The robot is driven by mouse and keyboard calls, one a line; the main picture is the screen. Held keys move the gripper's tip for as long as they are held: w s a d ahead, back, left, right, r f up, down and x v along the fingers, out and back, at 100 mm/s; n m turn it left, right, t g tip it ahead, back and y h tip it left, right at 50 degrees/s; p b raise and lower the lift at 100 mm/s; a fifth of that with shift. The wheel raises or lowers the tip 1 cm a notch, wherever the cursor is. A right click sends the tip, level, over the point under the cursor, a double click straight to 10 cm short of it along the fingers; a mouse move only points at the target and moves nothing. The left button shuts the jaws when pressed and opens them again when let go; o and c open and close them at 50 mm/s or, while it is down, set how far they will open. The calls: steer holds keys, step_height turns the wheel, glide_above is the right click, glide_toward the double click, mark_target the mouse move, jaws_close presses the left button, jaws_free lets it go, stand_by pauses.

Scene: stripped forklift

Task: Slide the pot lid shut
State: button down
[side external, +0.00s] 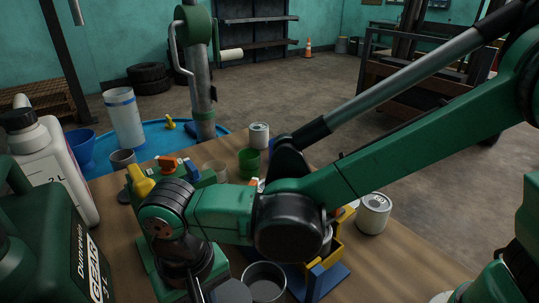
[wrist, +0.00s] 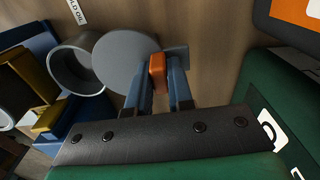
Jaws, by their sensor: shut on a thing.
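The pot (wrist: 57,70) is a grey round open container; it also shows in the side external view (side external: 284,290). The flat grey round lid (wrist: 118,62) lies right of the pot in the wrist view and overlaps its rim slightly; most of the opening is uncovered. The lid also shows in the side external view (side external: 233,292). An orange grip (wrist: 157,75) stands at the lid's right side. My gripper (wrist: 158,82) has its blue fingers on either side of this orange grip and is shut on it. In the side external view my arm hides most of the gripper.
A blue and yellow holder (wrist: 48,122) stands left of the pot. A green canister (wrist: 268,85) is close on the right. A label (wrist: 75,10) lies beyond the pot. Bare wooden table (wrist: 215,40) shows right of the lid.

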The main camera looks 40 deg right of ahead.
mark_target(245, 289)
stand_by(0.6)
steer(key=d, duration=0.6)
steer(key=shift+d, duration=0.2)
steer(key=c, duration=0.8)
jaws_free()
steer(key=shift+r, duration=2.8)
